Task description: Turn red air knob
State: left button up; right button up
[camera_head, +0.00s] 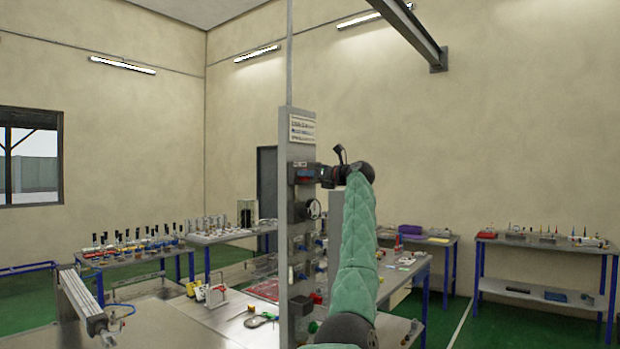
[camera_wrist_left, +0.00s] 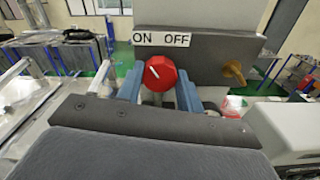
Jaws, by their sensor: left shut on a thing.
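The red air knob (camera_wrist_left: 160,73) sits on a dark panel under a white ON/OFF label (camera_wrist_left: 161,39) in the left wrist view. A white pointer line on the knob slants toward the upper left, on the ON side. My left gripper (camera_wrist_left: 159,88) has its two blue fingers on either side of the knob and is shut on it. In the head view, my left gripper (camera_head: 318,174) reaches the upper part of a tall grey panel (camera_head: 297,130), where the red of the knob (camera_head: 305,173) partly shows. My right gripper is in neither view.
A brass-coloured fitting (camera_wrist_left: 234,72) sticks out of the dark panel right of the knob. Benches with many small parts stand behind, including a left bench (camera_head: 140,259) and a right bench (camera_head: 545,244).

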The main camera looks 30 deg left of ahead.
pick_arm(q)
jog(key=m+b, duration=0.1)
jog(key=m, duration=1.4)
jog(key=shift+w+m, duration=0.1)
jog(key=shift+m, duration=0.2)
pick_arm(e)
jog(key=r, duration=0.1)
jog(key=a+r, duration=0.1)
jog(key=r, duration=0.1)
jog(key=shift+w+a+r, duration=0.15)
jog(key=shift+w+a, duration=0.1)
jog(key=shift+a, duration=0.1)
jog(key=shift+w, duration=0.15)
